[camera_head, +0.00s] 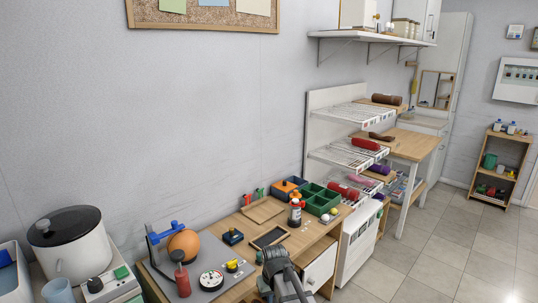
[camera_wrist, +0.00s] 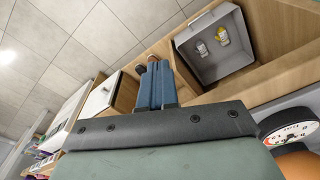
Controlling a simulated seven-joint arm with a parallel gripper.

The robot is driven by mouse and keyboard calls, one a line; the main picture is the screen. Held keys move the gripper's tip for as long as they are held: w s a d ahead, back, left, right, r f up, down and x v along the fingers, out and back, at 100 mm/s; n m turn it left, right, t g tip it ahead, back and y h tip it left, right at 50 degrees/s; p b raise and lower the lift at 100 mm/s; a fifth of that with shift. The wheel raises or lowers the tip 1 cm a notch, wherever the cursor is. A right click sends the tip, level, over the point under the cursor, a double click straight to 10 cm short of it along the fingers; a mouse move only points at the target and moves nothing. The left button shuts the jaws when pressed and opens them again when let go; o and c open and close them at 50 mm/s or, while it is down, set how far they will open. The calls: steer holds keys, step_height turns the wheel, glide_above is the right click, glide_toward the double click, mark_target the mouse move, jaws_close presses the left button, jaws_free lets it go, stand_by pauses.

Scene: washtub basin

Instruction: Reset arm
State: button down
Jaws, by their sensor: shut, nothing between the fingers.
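My gripper (camera_wrist: 153,68) shows in the wrist view with its two blue fingers together and nothing between them. It is in the air by the front of the wooden workbench, clear of the things on it. In the head view, my grey arm (camera_head: 281,272) rises from the bottom edge in front of the bench (camera_head: 215,287). The fingertips cannot be made out clearly there.
A grey bin (camera_wrist: 240,68) with two small items lies beyond the fingers. A large pot (camera_head: 68,245) stands left. The right floor is clear.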

steer(key=s+d+f+m+g, duration=0.1)
steer(key=s+d+f+m, duration=0.1)
steer(key=s+d+f, duration=0.5)
steer(key=s+d+f+m, duration=0.2)
steer(key=s+d+f, duration=0.3)
steer(key=d, duration=0.4)
steer(key=s+f+g, duration=0.3)
steer(key=s+f, duration=0.7)
steer(key=s, duration=0.5)
steer(key=s+f+g, duration=0.3)
steer(key=s+f, duration=0.7)
steer(key=s, duration=0.5)
steer(key=shift+d+f+g, duration=0.15)
steer(key=shift+g, duration=0.25)
steer(key=c, duration=1.9)
jaws_free()
